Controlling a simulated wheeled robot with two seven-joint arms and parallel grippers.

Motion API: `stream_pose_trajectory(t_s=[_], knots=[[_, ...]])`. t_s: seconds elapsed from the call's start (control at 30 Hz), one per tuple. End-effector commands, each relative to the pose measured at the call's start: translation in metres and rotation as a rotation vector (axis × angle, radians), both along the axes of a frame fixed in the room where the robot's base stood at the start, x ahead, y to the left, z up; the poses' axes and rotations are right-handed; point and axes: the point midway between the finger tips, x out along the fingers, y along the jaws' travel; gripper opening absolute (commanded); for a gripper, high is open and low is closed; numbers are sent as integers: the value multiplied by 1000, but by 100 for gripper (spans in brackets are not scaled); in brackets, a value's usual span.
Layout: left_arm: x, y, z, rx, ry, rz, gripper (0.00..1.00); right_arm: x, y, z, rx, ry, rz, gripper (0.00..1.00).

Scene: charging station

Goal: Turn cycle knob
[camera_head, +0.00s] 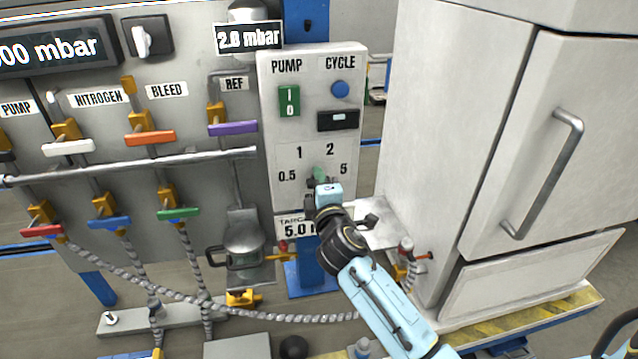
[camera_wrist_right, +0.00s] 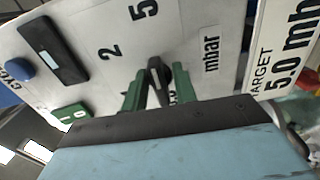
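The pressure knob (camera_wrist_right: 158,78), dark with a pale marker, sits on the white control panel (camera_head: 268,120). Around it are the labels 0.5, 1, 2 and 5. My right gripper (camera_head: 319,176) is in front of this dial in the head view and mostly hides the knob. In the right wrist view its two green fingers (camera_wrist_right: 160,88) stand on either side of the knob, with narrow gaps seeming to show. Above the dial are a blue CYCLE button (camera_head: 340,89) and a green PUMP switch (camera_head: 289,101). My left gripper is not in view.
A target display (camera_head: 296,228) reading 5.0 is partly hidden below the dial. Left of the panel are several coloured valve handles, including a purple one (camera_head: 232,128), and a long pipe (camera_head: 130,167). A large white cabinet (camera_head: 455,110) stands close on the right.

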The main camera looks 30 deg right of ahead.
Motion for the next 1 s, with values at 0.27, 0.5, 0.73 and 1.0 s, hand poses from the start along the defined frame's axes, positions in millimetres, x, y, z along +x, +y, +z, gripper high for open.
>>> stream_pose_trajectory(t_s=[0.27,0.5,0.73,1.0], knots=[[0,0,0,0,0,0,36,0,0,0,-2,1,0,35],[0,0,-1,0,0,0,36,-17,5,-1,-1,1,1,35],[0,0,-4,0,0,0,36,-66,17,-2,1,3,1,35],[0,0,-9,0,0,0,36,-114,30,-2,0,2,0,35]])
